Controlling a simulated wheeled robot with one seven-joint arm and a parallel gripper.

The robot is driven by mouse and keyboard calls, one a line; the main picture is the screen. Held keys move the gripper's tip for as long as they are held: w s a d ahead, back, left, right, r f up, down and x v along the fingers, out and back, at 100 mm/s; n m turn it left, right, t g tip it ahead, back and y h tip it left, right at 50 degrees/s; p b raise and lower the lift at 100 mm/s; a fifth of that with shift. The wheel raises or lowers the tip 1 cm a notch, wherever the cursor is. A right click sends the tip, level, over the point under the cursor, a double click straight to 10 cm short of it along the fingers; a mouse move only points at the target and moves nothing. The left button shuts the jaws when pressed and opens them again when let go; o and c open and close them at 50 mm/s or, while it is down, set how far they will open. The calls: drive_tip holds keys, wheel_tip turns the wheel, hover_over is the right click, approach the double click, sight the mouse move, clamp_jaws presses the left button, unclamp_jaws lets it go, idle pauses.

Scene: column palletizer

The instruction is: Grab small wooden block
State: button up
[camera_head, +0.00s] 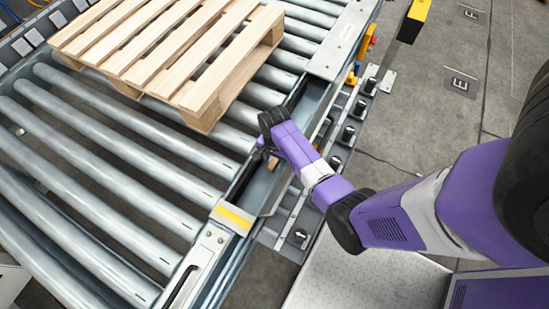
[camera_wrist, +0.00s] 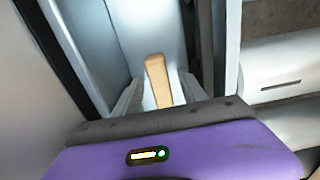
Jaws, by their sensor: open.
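A small wooden block (camera_wrist: 158,80) shows in the wrist view, lying lengthwise on a pale metal surface inside a channel. My gripper (camera_wrist: 160,92) is open, with its two dark fingers on either side of the block's near end. I cannot tell how far above the block the fingers are, and nothing shows as held. In the head view my arm reaches left to the conveyor's side rail, with my gripper (camera_head: 264,158) low at the frame's edge.
A wooden pallet (camera_head: 165,50) rests on the roller conveyor (camera_head: 100,150) at the upper left. The conveyor's side frame (camera_head: 232,215) carries a yellow-marked bracket near my gripper. Dark fittings line the rail (camera_head: 345,130). Open concrete floor (camera_head: 440,100) lies to the right.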

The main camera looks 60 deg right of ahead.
clamp_jaws()
drive_tip(key=shift+r, duration=0.1)
idle(0.3)
